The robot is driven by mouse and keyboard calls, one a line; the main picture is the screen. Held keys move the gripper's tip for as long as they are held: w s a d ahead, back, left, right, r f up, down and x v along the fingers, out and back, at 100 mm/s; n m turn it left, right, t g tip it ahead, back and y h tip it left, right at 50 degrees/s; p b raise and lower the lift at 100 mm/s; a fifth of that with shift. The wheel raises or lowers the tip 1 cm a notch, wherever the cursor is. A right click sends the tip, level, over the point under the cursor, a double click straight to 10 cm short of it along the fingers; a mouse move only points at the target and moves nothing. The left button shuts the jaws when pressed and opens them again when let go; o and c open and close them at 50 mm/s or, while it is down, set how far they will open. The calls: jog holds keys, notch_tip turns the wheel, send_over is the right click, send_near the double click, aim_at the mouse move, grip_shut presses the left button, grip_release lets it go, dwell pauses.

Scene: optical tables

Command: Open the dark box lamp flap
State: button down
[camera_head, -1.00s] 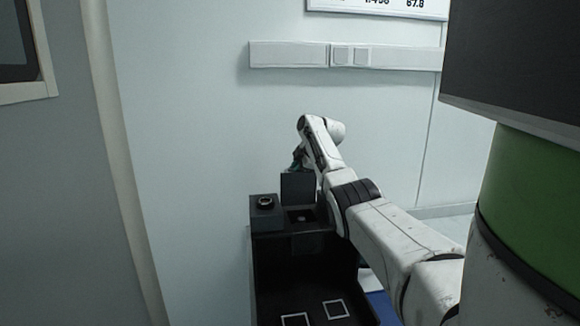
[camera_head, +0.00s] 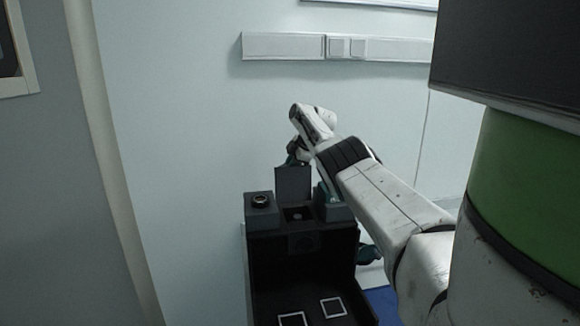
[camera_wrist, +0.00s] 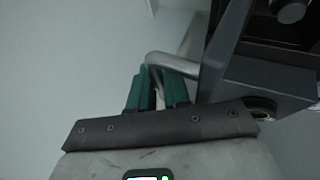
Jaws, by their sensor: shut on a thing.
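The dark box (camera_head: 252,250) stands below the wall in the head view, with its inside facing me. The lamp flap (camera_head: 293,185) is a dark panel that stands upright at the back of its top, above a small square opening (camera_head: 298,214). My gripper (camera_wrist: 158,92) has green fingers shut on a bent metal handle (camera_wrist: 178,65) in the wrist view. The handle runs to the dark flap (camera_wrist: 228,40) beside it. In the head view the fingers are small behind the flap's upper edge, and my arm hides part of the box's right side.
A block with a round dark ring (camera_head: 260,201) sits left of the opening, close to the flap. White square outlines (camera_head: 333,307) mark the box floor. A wall rail (camera_head: 285,46) runs above. Free room lies left of the box.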

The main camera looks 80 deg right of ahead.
jog(key=shift+f, duration=0.1)
jog(key=c, duration=1.2)
grip_release()
jog(key=shift+w, duration=0.1)
jog(key=shift+o, duration=0.2)
jog(key=shift+a+r, duration=0.15)
jog(key=shift+r, duration=0.1)
jog(key=shift+w+r, duration=0.1)
jog(key=shift+r, duration=0.05)
jog(key=b+v, duration=0.3)
jog(key=v, duration=0.7)
jog(key=shift+s, duration=0.3)
